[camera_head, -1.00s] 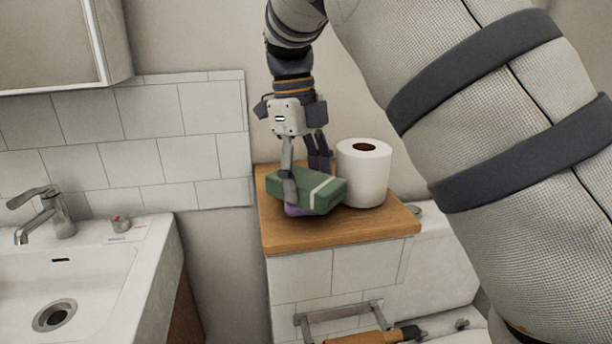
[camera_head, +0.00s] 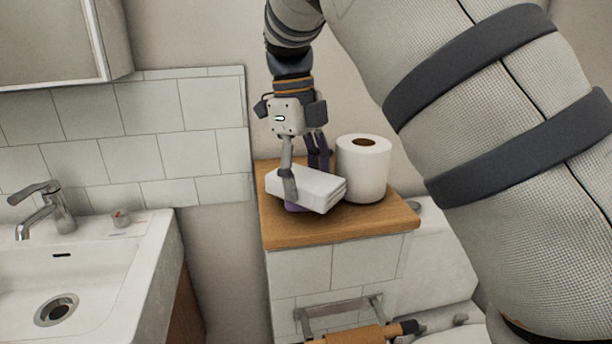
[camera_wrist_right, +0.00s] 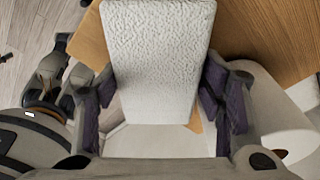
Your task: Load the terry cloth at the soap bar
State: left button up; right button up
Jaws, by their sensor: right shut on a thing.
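The terry cloth (camera_head: 318,188) is a white folded block with layered edges, held over the wooden top beside the paper roll. My right gripper (camera_head: 304,180) is shut on it, with a finger across its near side. I cannot tell whether its underside touches the wood. In the right wrist view the cloth (camera_wrist_right: 157,60) shows a bumpy white face between the purple-padded fingers of the right gripper (camera_wrist_right: 162,100).
A white paper roll (camera_head: 363,170) stands upright close right of the cloth on the wooden top (camera_head: 340,235). The sink (camera_head: 95,275) with its tap (camera_head: 45,210) is at the left. A metal holder (camera_head: 335,308) sticks out below the wooden top. The wood's front is clear.

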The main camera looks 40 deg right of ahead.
aim_at(306, 176)
jog(key=shift+f, duration=0.15)
dwell(0.3)
jog(key=shift+r, duration=3.6)
jog(key=shift+f, duration=0.1)
